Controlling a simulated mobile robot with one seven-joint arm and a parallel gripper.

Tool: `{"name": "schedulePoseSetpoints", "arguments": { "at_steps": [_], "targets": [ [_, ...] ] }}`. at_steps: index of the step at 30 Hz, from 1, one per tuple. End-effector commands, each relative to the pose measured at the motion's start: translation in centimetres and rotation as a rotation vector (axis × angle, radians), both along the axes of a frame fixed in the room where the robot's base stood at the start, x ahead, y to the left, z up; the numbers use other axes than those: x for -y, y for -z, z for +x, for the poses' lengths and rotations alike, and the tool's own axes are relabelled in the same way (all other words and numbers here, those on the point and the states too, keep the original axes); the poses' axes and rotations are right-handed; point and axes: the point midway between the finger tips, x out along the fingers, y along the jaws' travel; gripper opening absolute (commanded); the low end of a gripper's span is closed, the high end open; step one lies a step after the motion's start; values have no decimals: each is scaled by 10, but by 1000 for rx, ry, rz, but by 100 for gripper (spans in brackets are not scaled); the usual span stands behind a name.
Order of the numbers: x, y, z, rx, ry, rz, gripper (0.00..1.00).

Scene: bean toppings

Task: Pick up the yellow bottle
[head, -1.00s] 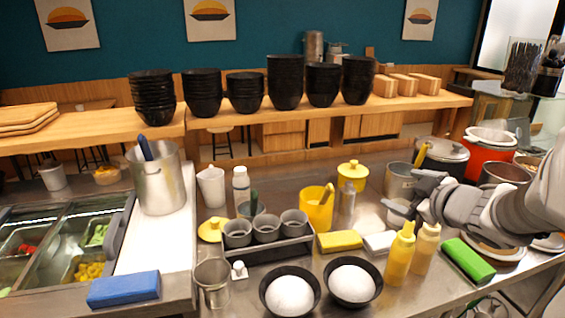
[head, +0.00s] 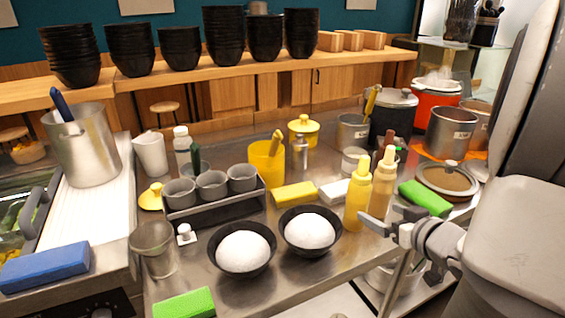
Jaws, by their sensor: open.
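The yellow bottle (head: 357,198) stands upright near the right front of the steel counter, a squeeze bottle with a pointed nozzle. A tan squeeze bottle (head: 382,186) stands close beside it on the right. My gripper (head: 372,222) is open and empty, to the lower right of the yellow bottle, its fingers pointing left toward the bottles. One fingertip appears close to the yellow bottle's base in the picture; I cannot tell whether it touches.
Two black bowls with white contents (head: 241,251) (head: 309,231) stand left of the yellow bottle. A yellow sponge (head: 294,194) and a white block (head: 335,191) lie behind.

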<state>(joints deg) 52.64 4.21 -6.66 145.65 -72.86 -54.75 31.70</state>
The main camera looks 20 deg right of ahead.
Motion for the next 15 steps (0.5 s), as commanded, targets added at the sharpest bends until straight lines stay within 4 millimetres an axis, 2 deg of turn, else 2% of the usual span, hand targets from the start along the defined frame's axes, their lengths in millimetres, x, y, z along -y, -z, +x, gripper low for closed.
{"name": "schedulePoseSetpoints", "arguments": {
  "at_steps": [1,9,15],
  "targets": [
    [-1,12,13,2,-7,-1,100],
    [1,32,65,3,-5,-1,100],
    [2,36,82,3,-3,-2,100]
  ]
}}
